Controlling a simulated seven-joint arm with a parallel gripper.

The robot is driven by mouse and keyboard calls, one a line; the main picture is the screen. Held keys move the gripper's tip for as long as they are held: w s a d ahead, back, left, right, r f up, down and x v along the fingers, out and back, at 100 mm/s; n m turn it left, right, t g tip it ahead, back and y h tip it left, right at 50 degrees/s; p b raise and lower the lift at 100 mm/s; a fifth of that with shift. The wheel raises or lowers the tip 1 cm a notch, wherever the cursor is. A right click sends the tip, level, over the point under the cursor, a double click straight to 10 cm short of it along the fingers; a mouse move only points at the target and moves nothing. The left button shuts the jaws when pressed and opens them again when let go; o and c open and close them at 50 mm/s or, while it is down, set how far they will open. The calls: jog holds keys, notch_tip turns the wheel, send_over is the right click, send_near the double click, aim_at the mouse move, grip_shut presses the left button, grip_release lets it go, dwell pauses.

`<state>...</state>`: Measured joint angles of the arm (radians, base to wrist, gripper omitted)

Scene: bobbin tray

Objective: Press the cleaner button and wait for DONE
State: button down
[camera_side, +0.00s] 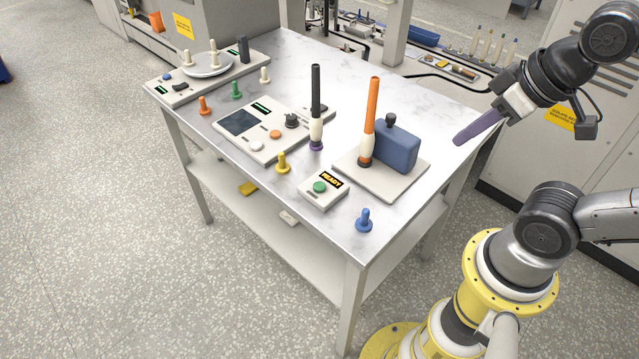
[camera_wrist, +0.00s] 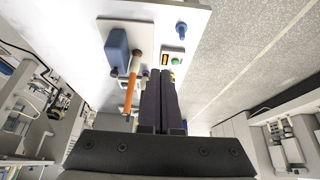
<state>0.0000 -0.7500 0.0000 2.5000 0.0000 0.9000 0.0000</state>
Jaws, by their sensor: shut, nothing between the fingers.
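The cleaner's control box (camera_side: 334,197) is a small white box near the front edge of the table. It has a green button (camera_side: 320,187) and a lit display reading READY (camera_side: 331,179). In the wrist view the green button (camera_wrist: 177,62) shows just beyond my fingertips, to their right. My gripper (camera_side: 459,141) is shut and empty, raised at the right end of the table, well apart from the box. Its dark fingers (camera_wrist: 160,73) lie together in the wrist view.
Between my gripper and the box stands a blue tank (camera_side: 397,149) on a pale base with an upright orange-handled tool (camera_side: 370,115). A black-handled tool (camera_side: 316,95) stands behind the box. A blue bobbin (camera_side: 364,221) and a yellow bobbin (camera_side: 283,164) flank the box.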

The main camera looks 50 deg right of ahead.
dwell(0.7)
jog(key=w+a+r+m+t, duration=0.1)
jog(key=w+r+m+t, duration=0.3)
jog(key=w, duration=0.6)
jog(key=m+y, duration=0.1)
jog(key=m, duration=0.3)
send_over(323, 189)
notch_tip(323, 189, down, 17)
jog(key=shift+r, duration=0.15)
jog(key=shift+f, duration=4.4)
jog(key=shift+f, duration=0.1)
